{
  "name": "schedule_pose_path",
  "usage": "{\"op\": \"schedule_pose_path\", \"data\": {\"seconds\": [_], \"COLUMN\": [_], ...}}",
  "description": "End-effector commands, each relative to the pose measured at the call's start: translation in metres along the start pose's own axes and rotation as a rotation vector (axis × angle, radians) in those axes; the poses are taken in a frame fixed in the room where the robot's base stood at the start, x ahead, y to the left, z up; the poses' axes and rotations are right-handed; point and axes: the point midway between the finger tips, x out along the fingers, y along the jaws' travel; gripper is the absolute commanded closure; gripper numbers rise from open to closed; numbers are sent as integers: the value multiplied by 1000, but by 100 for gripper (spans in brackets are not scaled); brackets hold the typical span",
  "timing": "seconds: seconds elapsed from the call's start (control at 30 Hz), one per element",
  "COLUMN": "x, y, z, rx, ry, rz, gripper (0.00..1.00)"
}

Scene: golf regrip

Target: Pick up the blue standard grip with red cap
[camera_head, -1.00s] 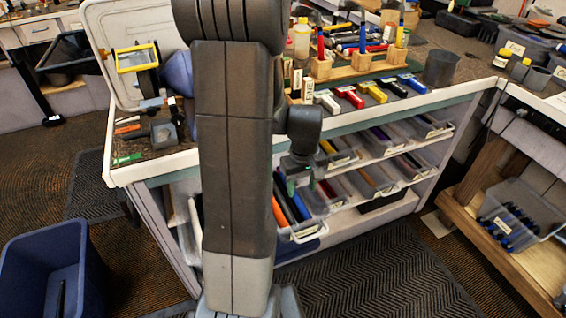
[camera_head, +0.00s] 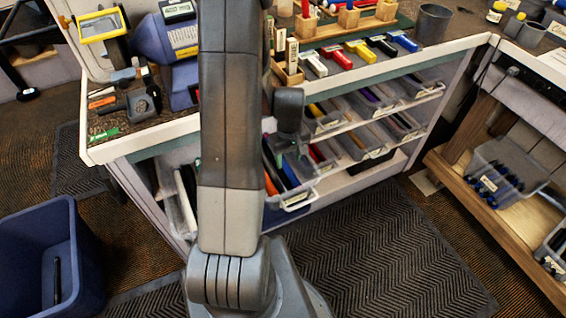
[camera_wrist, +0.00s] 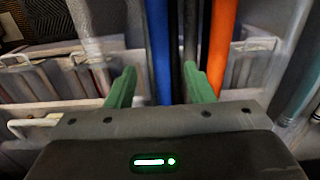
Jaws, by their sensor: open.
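In the wrist view a blue grip (camera_wrist: 160,45) stands between a pale translucent strip at left and a black grip (camera_wrist: 190,35) and an orange grip (camera_wrist: 221,42) at right. No red cap can be made out on it. My gripper (camera_wrist: 160,86) has two green fingers apart, with the lower part of the blue grip between them in the picture; contact cannot be told. In the head view my gripper (camera_head: 297,155) is at the clear bin (camera_head: 297,203) under the bench top, which holds blue, black and orange grips. My arm hides part of this bin.
Clear bins (camera_head: 365,143) fill the shelves to the right. A blue waste bin (camera_head: 72,230) stands at left. The floor mat (camera_head: 385,240) is clear.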

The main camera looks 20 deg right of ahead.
Motion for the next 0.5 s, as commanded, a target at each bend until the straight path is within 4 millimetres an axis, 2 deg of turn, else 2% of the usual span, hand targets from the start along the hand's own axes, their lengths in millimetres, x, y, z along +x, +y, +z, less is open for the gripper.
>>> {"op": "schedule_pose_path", "data": {"seconds": [0.3,0.5], "x": [38,49], "y": [-1,-1], "z": [2,1], "rx": [0,0], "ry": [-3,0], "rz": [-2,0], "gripper": [52,52]}}
